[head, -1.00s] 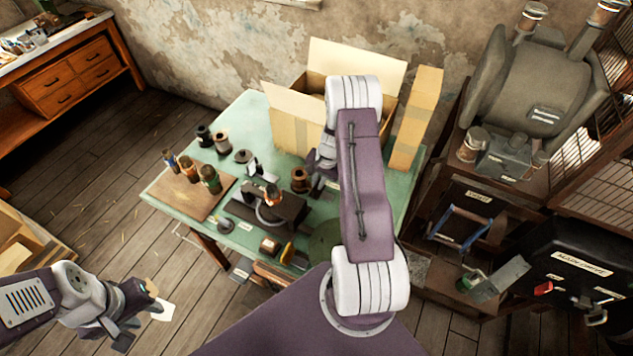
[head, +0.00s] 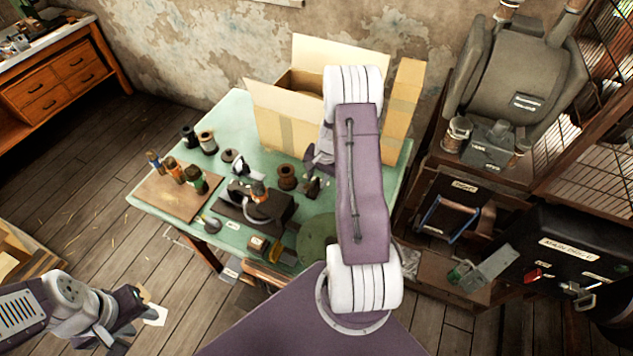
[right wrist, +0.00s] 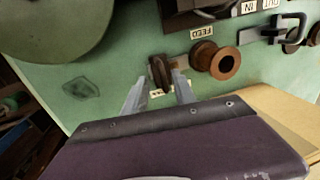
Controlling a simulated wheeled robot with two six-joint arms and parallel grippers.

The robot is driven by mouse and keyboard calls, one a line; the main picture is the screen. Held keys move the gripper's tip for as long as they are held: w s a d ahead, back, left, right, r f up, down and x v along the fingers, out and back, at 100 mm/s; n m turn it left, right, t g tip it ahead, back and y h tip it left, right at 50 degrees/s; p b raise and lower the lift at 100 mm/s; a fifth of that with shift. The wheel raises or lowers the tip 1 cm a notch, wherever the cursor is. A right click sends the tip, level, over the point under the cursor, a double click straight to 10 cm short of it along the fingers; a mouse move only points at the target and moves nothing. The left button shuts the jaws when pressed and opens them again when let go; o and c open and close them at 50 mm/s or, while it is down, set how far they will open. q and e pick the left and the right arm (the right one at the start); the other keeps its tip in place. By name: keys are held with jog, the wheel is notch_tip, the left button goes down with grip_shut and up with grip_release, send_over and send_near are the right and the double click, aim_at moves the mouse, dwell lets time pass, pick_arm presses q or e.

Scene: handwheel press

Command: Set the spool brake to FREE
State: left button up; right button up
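A narrow brown wooden piece (right wrist: 160,72), possibly the brake handle, stands on the green tabletop in the right wrist view. A partly hidden label (right wrist: 158,93) lies beside it. My right gripper (right wrist: 158,92) is open, with its two fingers on either side of this piece; I cannot tell whether they touch it. A brown spool (right wrist: 215,60) stands beside it, near a FEED label (right wrist: 201,33). In the head view the spool (head: 287,176) is left of my right gripper (head: 319,187), which is small and dark there. My left gripper (head: 128,318) hangs off the table at lower left; its fingers are unclear.
The green table (head: 235,115) carries an open cardboard box (head: 283,122), a wooden board (head: 165,197) with several small bottles, and a dark base (head: 240,212). A heavy grey machine (head: 515,75) stands at right.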

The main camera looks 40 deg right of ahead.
notch_tip(320, 180, up, 7)
jog(key=s, duration=0.1)
jog(key=shift+s+d+b, duration=0.3)
jog(key=shift+d+b, duration=0.15)
